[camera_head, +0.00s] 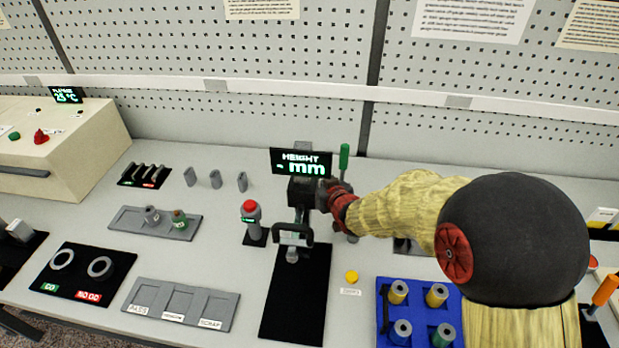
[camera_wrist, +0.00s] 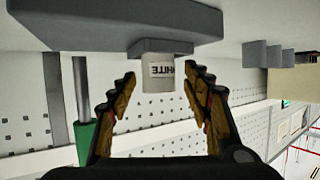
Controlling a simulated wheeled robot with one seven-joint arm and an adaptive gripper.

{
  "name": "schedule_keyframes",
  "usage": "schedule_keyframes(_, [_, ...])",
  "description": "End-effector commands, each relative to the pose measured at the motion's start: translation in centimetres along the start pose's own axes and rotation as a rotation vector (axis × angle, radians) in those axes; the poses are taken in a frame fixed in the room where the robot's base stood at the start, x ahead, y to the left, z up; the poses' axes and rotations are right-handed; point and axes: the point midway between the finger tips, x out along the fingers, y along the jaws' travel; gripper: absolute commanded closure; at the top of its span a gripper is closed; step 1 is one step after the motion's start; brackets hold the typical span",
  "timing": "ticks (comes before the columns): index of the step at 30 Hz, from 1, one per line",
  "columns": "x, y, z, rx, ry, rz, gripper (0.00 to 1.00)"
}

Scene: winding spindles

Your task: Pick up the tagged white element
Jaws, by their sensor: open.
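The white element, a short pale cylinder with a tag reading WHITE, shows upside down in the wrist view (camera_wrist: 158,72). It stands on a small dark block on a broad dark plate. In the head view it is a small pale piece (camera_head: 292,255) in front of the height gauge display (camera_head: 302,162). My gripper (camera_wrist: 160,80) is open, with one stepped finger on each side of the element. I see a narrow gap at each finger, and no clear contact.
A green-handled lever (camera_head: 344,157) rises close behind my wrist. A red-topped post (camera_head: 250,215) stands left of the gauge. A blue tray (camera_head: 383,308) of coloured spindles is front right. A grey three-section tray (camera_head: 182,302) is front left. A yellow button (camera_head: 351,277) is near the mat.

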Motion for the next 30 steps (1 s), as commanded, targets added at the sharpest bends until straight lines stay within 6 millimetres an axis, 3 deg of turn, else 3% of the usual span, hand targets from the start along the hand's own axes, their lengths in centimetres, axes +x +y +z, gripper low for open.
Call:
schedule_keyframes(6, [-0.03,0.05,-0.06,0.0,0.001,0.001,0.52])
schedule_keyframes(30, [-0.01,0.05,-0.05,0.0,0.0,0.001,0.97])
